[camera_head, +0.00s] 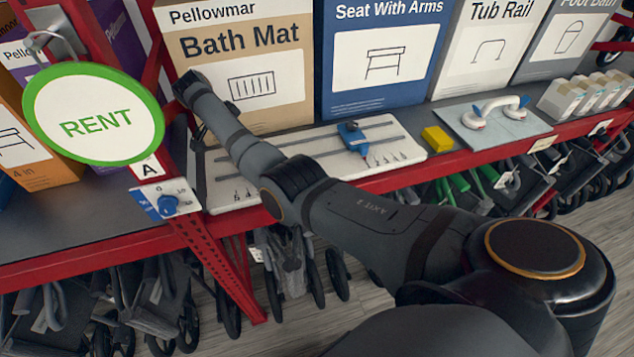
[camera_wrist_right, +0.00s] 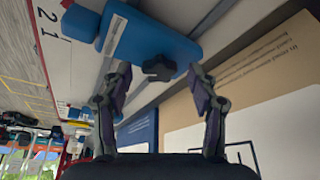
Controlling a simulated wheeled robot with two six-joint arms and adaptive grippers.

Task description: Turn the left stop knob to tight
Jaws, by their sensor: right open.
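In the right wrist view, a blue stop (camera_wrist_right: 150,40) with a dark lobed knob (camera_wrist_right: 158,68) sits on the pale board (camera_wrist_right: 60,65). My right gripper (camera_wrist_right: 159,80) is open, with one finger on each side of the knob; I cannot tell whether either touches it. In the head view the pale board (camera_head: 405,150) lies on the shelf, with another blue stop (camera_head: 352,138) on its right part. My right arm crosses the board's left part; the left stop and the right gripper's fingers cannot be made out there. My left gripper is not in view.
Boxes, including the Bath Mat box (camera_head: 250,60), stand behind the board. A yellow block (camera_head: 438,139) and a grab handle (camera_head: 495,112) lie to the right. Folded wheeled frames (camera_head: 290,265) stand below.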

